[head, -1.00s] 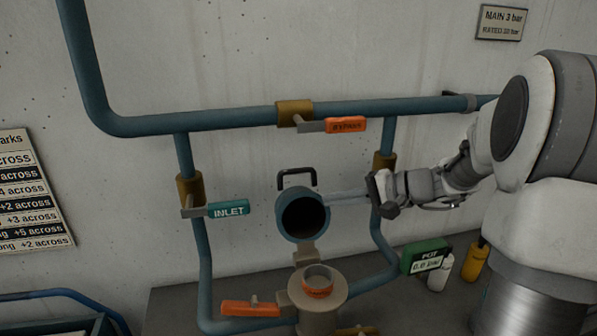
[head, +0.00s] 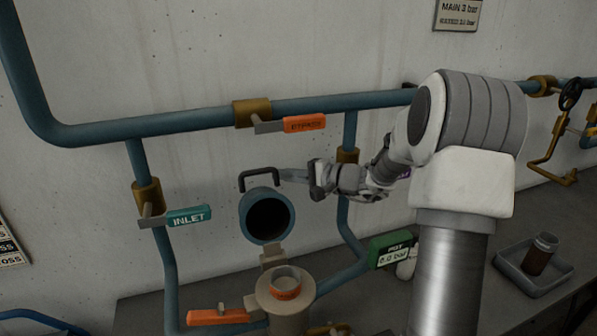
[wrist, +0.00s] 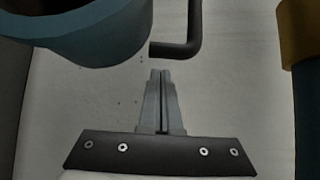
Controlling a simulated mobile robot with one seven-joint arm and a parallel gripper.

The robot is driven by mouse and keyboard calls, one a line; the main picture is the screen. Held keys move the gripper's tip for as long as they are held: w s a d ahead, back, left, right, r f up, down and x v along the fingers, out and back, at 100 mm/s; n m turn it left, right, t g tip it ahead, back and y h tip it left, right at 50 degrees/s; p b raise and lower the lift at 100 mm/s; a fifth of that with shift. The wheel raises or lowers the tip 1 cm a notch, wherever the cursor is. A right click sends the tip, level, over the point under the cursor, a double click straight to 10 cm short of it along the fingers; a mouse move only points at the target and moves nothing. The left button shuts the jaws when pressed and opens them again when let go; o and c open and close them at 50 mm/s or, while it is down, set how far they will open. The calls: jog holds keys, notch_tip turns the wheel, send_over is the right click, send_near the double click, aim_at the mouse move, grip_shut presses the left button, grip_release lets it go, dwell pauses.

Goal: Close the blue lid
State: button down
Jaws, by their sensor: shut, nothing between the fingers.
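The blue lid (head: 247,218) stands tipped up on its hinge above the tan pot body (head: 285,300), its dark hollow side facing me. A black handle (head: 258,174) sticks up behind the lid. My gripper (head: 284,174) is shut and empty, just right of the handle and above the lid's upper right rim. In the wrist view the shut fingers (wrist: 162,75) point toward the handle (wrist: 185,40), with the lid (wrist: 85,35) at upper left.
The orange bypass lever (head: 304,124) and teal inlet lever (head: 188,216) are on the blue pipes nearby. A green gauge (head: 390,250) reading 0.0 bar sits right of the pot. Another orange lever (head: 218,316) is at lower left. A grey tray (head: 505,262) holds a brown jar (head: 540,254).

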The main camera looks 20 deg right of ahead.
jog(key=shift+s+a+r, duration=0.1)
jog(key=shift+s+r, duration=0.15)
jog(key=shift+s, duration=0.55)
jog(key=shift+s+a+r, duration=0.1)
jog(key=shift+s+r, duration=0.15)
jog(key=shift+s, duration=0.55)
jog(key=shift+s+d+b, duration=0.1)
jog(key=shift+d+b, duration=0.05)
jog(key=shift+b, duration=0.3)
